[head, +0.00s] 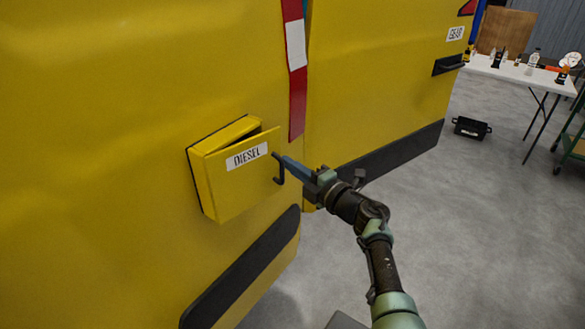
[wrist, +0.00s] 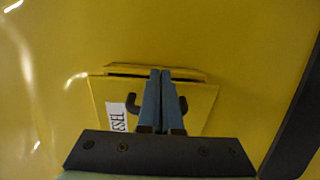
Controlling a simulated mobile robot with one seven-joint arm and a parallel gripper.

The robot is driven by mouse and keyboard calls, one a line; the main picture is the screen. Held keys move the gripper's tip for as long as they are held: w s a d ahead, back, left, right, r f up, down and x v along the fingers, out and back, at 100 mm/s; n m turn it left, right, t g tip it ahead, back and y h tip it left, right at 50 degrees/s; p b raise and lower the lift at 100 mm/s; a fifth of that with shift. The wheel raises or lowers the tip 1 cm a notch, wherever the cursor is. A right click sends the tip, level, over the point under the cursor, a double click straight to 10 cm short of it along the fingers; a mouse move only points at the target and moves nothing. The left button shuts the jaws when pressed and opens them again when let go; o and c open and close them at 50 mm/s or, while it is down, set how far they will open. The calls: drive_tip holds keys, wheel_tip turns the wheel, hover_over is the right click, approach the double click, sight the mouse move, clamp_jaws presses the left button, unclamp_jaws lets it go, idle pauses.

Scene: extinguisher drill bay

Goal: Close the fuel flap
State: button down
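The fuel flap (head: 236,178) is a yellow panel with a white DIESEL label, on the side of a yellow vehicle (head: 110,70). It stands ajar, tilted out from its surround, with a dark gap along its top edge. A dark hooked handle (head: 279,176) is at its right edge. In the wrist view the flap (wrist: 205,98) shows behind the fingers, its label partly hidden. My gripper (head: 281,159) is at the handle; its blue fingers (wrist: 160,75) are together with only a thin line between them. The handle's ends show on both sides of them; whether they touch it is unclear.
A dark bumper strip (head: 240,270) runs low along the vehicle. A GEAR door with a black handle (head: 449,64) is further right. A white table (head: 520,75) with bottles, a black crate (head: 472,128) and a green cart stand at the right. The grey floor between is clear.

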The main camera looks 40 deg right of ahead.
drive_tip(key=shift+w+d+b, duration=0.1)
drive_tip(key=shift+w+b, duration=0.45)
drive_tip(key=shift+b, duration=0.2)
drive_tip(key=shift+s, duration=0.1)
idle(0.4)
